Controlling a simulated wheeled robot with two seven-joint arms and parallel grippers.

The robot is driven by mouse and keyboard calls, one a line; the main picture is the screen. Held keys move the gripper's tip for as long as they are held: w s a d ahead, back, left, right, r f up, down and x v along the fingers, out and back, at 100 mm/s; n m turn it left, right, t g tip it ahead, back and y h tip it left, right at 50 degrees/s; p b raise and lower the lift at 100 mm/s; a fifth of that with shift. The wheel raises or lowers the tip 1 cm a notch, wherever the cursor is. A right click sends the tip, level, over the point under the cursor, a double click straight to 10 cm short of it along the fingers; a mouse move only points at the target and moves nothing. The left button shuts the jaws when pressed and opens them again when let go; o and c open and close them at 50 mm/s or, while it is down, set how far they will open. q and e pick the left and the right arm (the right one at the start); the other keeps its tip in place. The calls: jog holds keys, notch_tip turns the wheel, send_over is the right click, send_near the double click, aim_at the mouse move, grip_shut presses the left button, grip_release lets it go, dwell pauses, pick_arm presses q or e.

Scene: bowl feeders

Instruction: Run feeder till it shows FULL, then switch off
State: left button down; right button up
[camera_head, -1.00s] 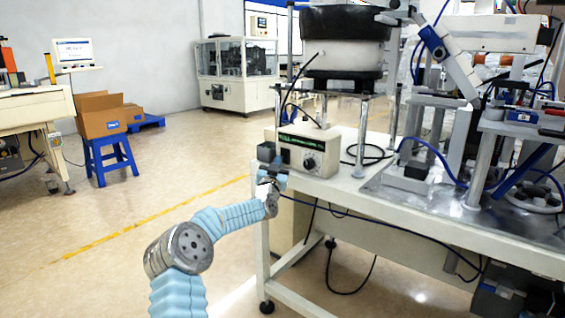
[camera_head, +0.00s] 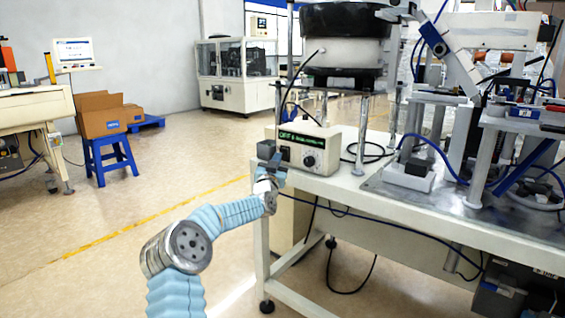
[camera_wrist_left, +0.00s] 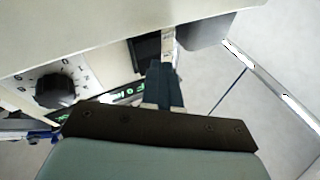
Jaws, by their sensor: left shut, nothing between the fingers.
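The knob (camera_wrist_left: 55,90) also shows in the left wrist view, with part of the green display (camera_wrist_left: 128,96). The bowl feeder (camera_head: 345,55), a pale drum with a black bowl, stands on posts behind the box. My left gripper (camera_head: 275,160) is shut and empty at the box's left front edge. In the wrist view its fingers (camera_wrist_left: 164,70) overlap a dark switch-like patch (camera_wrist_left: 146,48); contact cannot be told.
A fixture with metal plates and blue hoses (camera_head: 425,170) fills the bench's right side. Black cables (camera_head: 365,152) lie behind the box. A blue stool with a cardboard box (camera_head: 102,115) stands at the far left. The floor left of the bench is clear.

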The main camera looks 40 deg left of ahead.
pick_arm(q)
jog(key=shift+s+r, duration=0.1)
jog(key=shift+s, duration=0.15)
jog(key=s+b, duration=0.1)
jog(key=s+r+b, duration=0.1)
jog(key=s, duration=0.1)
jog(key=s+b, duration=0.1)
jog(key=b, duration=0.1)
jog(key=shift+s+a+r, duration=0.1)
jog(key=shift+s+r, duration=0.25)
jog(key=shift+r, duration=0.05)
dwell(0.4)
